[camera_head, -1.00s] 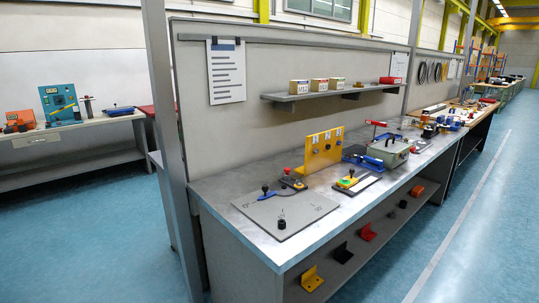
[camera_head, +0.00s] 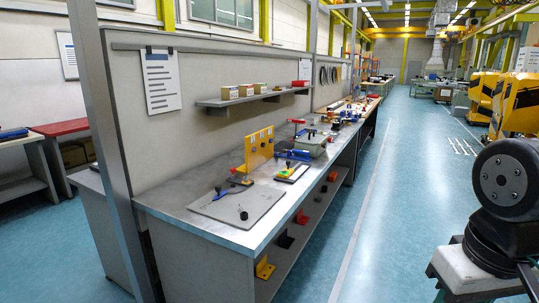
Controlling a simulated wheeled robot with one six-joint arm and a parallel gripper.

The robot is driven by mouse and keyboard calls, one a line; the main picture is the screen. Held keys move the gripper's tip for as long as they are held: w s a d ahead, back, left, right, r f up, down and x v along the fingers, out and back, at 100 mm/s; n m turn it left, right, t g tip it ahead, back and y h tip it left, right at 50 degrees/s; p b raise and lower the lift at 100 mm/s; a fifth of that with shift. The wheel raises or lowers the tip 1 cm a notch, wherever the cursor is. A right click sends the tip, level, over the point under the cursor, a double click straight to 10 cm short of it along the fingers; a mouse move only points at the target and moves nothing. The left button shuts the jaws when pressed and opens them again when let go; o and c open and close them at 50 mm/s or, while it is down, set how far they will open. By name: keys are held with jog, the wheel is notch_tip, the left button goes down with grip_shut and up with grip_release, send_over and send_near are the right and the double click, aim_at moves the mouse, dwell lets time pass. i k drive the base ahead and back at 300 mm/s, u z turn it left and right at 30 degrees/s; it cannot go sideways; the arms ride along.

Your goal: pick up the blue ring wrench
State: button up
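A small blue handled piece (camera_head: 221,193) lies on the grey plate (camera_head: 238,207) at the near end of the workbench, beside a black knob. It may be the blue ring wrench, but it is too small to tell. Another blue item (camera_head: 293,155) sits farther along the bench, past the yellow upright bracket (camera_head: 259,148); its shape is unclear. My gripper is not in view.
The long grey workbench (camera_head: 185,216) runs away from me, with a grey post (camera_head: 112,130) at its near left corner. A lower shelf holds several brackets, one yellow (camera_head: 264,268). Blue floor (camera_head: 400,190) is open along the bench's right side. Yellow machines (camera_head: 512,100) stand at right.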

aim_at(295, 152)
jog(key=k, duration=0.6)
jog(key=z, duration=0.75)
jog(key=i, duration=1.4)
jog(key=z, duration=0.7)
jog(key=i, duration=1.95)
jog(key=u, duration=0.25)
jog(key=i, duration=1.2)
jog(key=u, duration=1.65)
jog(key=i, duration=0.9)
jog(key=u, duration=1)
jog(key=i, duration=0.65)
jog(key=z, duration=0.05)
